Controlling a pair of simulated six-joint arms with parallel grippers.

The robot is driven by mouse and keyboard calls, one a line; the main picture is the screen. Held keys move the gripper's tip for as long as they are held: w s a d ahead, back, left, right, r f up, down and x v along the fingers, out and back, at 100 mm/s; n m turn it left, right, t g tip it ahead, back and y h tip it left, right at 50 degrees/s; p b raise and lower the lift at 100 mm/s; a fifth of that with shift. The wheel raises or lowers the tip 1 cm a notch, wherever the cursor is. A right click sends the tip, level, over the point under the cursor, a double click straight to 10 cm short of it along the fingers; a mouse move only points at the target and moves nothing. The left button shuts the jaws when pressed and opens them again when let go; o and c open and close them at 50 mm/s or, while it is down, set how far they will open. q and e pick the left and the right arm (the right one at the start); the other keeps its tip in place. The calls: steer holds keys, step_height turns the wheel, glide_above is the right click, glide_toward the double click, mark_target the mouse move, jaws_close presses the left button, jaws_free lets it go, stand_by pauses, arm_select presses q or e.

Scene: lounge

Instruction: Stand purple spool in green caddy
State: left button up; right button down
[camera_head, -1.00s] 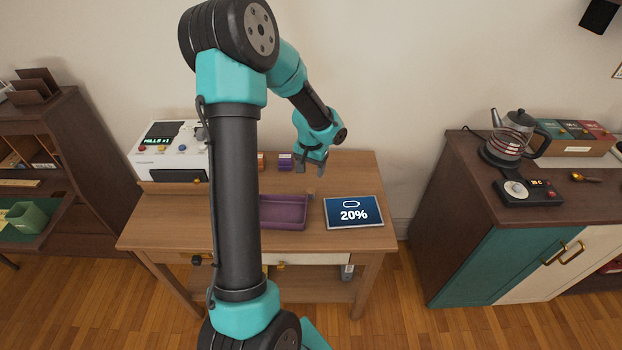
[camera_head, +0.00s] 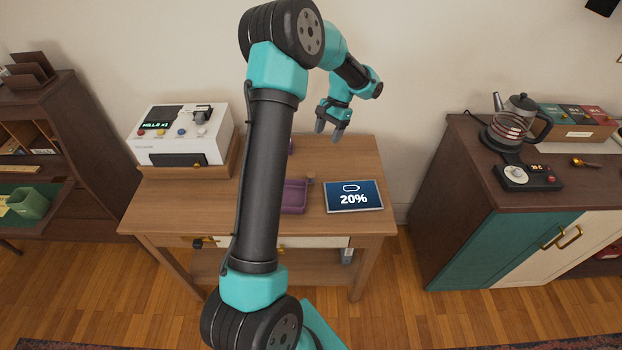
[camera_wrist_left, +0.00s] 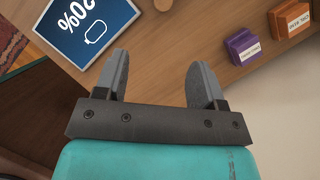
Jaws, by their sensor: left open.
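My left gripper (camera_head: 328,136) is open and empty above the back right part of the wooden table. In the left wrist view its two fingers (camera_wrist_left: 160,62) are spread apart with nothing between them. A purple block with a white label (camera_wrist_left: 242,46) lies beyond the right finger, apart from it. In the head view only a sliver of purple (camera_head: 290,147) shows beside my arm. I cannot make out a clear spool shape. A green, open box-like caddy (camera_head: 28,203) stands on the green surface of the dark desk at far left. My right gripper is not in view.
A purple tray (camera_head: 294,196) is partly behind my left arm. An orange labelled block (camera_wrist_left: 291,18) sits beside the purple one. A white machine (camera_head: 184,135) stands at the table's left.

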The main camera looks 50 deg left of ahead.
mark_target(312, 174)
arm_select(q)
steer(key=x, duration=1.2)
steer(key=shift+f, duration=0.15)
steer(key=shift+s+x, duration=0.15)
steer(key=shift+x, duration=1.15)
steer(key=shift+s+x, duration=0.15)
steer(key=shift+x, duration=1.15)
steer(key=shift+a, duration=0.1)
steer(key=c, duration=1)
steer(key=shift+c, duration=0.2)
